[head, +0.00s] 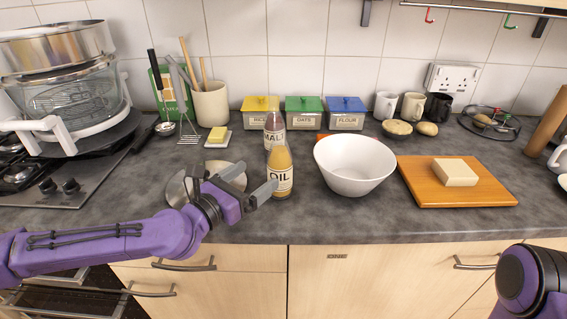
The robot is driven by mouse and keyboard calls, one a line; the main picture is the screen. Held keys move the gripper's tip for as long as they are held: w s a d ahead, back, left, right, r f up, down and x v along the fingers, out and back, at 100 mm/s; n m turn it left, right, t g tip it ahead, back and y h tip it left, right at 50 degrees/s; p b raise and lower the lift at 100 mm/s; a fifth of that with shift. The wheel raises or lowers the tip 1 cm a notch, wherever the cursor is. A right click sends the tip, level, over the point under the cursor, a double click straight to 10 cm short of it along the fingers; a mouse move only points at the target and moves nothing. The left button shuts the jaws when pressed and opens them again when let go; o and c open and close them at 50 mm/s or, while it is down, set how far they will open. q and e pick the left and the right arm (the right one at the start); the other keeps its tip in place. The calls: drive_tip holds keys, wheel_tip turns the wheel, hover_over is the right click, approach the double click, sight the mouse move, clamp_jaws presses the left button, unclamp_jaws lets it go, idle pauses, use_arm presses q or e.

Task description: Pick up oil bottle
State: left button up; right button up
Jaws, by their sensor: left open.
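The oil bottle (281,173) stands upright near the front of the counter, with yellow oil inside and a white label reading OIL. A malt bottle (273,130) stands just behind it. My left gripper (266,184) comes in from the left and is open, with grey fingers pointing right at the oil bottle. One fingertip overlaps the bottle's left edge in the picture; I cannot tell whether it touches. My right arm shows at the lower right, with its gripper out of view.
A white bowl (355,166) stands close right of the oil bottle. A wooden board (487,194) with a pale block (455,172) is farther right. A small bowl (228,172) sits behind my left gripper. Rice, oats and flour tins (304,115) line the wall.

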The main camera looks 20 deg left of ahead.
sight(285, 162)
use_arm(q)
drive_tip(key=x, duration=0.3)
drive_tip(key=d+x, duration=0.1)
drive_tip(key=x, duration=0.2)
drive_tip(key=p+x, duration=0.1)
drive_tip(key=x, duration=0.2)
drive_tip(key=shift+d+f, duration=0.3)
drive_tip(key=shift+d, duration=0.25)
drive_tip(key=shift+a, duration=0.15)
drive_tip(key=shift+c, duration=0.2)
drive_tip(key=shift+s, duration=0.1)
drive_tip(key=c, duration=1.1)
drive_tip(key=shift+c, duration=0.7)
drive_tip(key=shift+r, duration=0.2)
